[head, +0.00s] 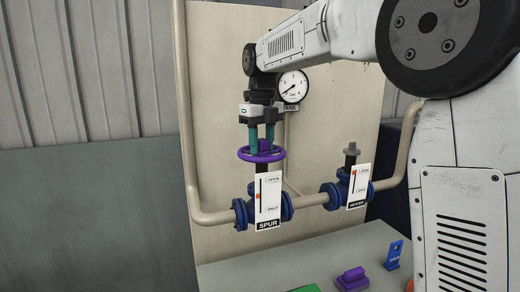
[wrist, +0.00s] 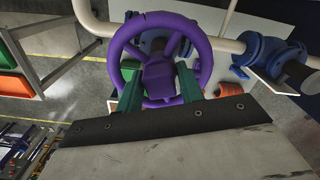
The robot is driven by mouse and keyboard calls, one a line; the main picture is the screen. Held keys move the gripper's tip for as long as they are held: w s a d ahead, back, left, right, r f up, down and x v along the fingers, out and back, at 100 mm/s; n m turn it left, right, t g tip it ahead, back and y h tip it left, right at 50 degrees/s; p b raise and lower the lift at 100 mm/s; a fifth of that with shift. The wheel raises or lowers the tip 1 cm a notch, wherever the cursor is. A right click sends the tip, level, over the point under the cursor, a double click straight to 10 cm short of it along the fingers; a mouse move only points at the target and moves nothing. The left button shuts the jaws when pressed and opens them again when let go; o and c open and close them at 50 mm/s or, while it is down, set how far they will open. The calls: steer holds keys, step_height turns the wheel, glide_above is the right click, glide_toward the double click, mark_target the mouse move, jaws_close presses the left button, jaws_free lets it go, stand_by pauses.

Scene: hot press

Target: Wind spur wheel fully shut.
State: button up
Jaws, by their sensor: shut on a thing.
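The purple spur wheel (head: 262,154) sits level on top of the blue valve (head: 242,210) whose plate (head: 268,202) reads SPUR. An orange marker (head: 258,197) stands near the middle of the plate's slot, between the upper and lower labels. My gripper (head: 261,143) points down from above, its teal fingers reaching to the wheel. In the wrist view the purple wheel (wrist: 117,60) shows as a spoked ring, and my gripper (wrist: 160,94) has a finger on each side of its hub, shut on it.
A second valve with a grey stem (head: 351,150) and its own plate (head: 358,186) stands to the right on the same beige pipe (head: 310,199). A dial gauge (head: 293,86) is behind my wrist. A purple block (head: 352,279) and blue bracket (head: 394,256) are on the bench below.

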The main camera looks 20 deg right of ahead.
steer(key=o, duration=0.8)
